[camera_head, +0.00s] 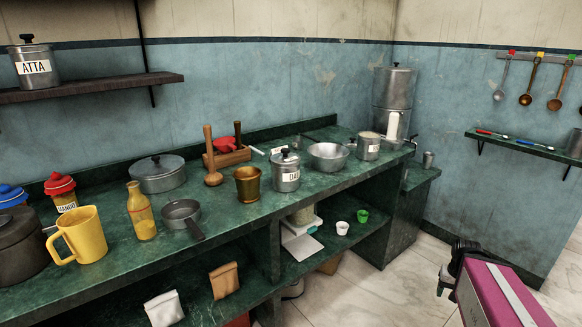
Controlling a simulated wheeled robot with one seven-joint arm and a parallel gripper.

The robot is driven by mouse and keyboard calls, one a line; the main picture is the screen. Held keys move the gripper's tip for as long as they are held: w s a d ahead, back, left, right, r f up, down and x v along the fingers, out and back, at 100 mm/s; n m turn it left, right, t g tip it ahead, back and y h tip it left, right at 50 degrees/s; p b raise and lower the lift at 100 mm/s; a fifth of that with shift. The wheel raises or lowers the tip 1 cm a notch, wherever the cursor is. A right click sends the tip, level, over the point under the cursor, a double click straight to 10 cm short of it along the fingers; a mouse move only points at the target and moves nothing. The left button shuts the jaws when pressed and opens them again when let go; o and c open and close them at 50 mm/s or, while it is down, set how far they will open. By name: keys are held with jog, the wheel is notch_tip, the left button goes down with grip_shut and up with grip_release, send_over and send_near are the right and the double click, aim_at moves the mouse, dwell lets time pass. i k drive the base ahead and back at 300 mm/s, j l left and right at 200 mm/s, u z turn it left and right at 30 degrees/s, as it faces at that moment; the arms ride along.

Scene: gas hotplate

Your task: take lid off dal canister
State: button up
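The dal canister (284,184) is a small metal canister with a white label that reads partly as "DAL". It stands upright on the green counter near the front edge. Its metal lid (285,158) with a dark knob sits on top. My gripper (446,280) is black and shows at the lower right, over the floor and well apart from the canister. Its fingers are small and seen from the side, so I cannot tell whether they are open or shut.
A brass tumbler (248,185) stands left of the canister, and a wide metal bowl (328,156) stands to its right. A wooden box (228,157) is behind. Another labelled canister (368,147) stands further right. Floor (395,290) in front of the counter is free.

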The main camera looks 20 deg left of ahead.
aim_at(285, 158)
jog(key=k+j+u, duration=0.2)
jog(key=u, duration=0.15)
jog(key=k+j+u, duration=0.1)
jog(key=j+u, duration=0.3)
jog(key=k+j+u, duration=0.1)
jog(key=j+u, duration=0.25)
jog(key=i+l, duration=0.2)
jog(key=l+u, duration=0.05)
